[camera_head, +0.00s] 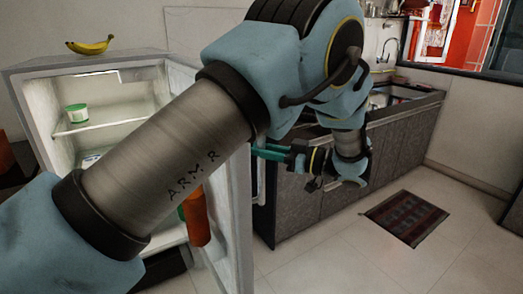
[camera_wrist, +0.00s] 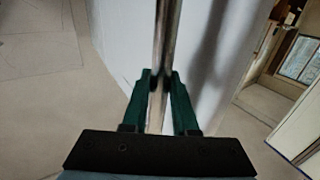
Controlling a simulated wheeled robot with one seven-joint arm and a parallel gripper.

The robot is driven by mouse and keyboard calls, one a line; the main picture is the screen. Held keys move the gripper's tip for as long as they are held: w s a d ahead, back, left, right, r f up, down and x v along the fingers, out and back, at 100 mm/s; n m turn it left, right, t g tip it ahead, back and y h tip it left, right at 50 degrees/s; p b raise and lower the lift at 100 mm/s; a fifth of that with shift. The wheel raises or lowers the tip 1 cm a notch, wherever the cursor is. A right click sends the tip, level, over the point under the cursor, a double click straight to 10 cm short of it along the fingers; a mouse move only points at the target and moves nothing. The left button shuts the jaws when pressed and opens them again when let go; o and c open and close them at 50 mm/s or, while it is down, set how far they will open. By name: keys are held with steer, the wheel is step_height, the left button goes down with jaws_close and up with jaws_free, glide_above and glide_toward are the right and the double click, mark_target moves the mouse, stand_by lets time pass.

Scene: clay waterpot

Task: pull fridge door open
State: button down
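The white fridge (camera_head: 32,92) stands at the left with its door (camera_head: 236,215) swung open toward me. Its lit shelves show. In the wrist view, the metal door handle (camera_wrist: 163,28) runs upright between the green fingers of my gripper (camera_wrist: 158,80), which are closed on it from both sides. The white door (camera_wrist: 215,60) lies just beyond. In the head view, my gripper (camera_head: 262,151) reaches to the door's outer side from the right. My arm hides part of the door and the fridge's inside.
A banana (camera_head: 90,45) lies on the fridge top. A green-and-white tub (camera_head: 77,113) stands on a shelf, and an orange bottle (camera_head: 196,217) is at the door's inner side. Dark counter cabinets (camera_head: 300,205) stand close behind the door. A rug (camera_head: 405,218) lies on the otherwise clear floor at right.

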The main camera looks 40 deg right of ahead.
steer(key=c, duration=0.7)
jaws_free()
steer(key=shift+b+v, duration=1.6)
steer(key=shift+v, duration=3.8)
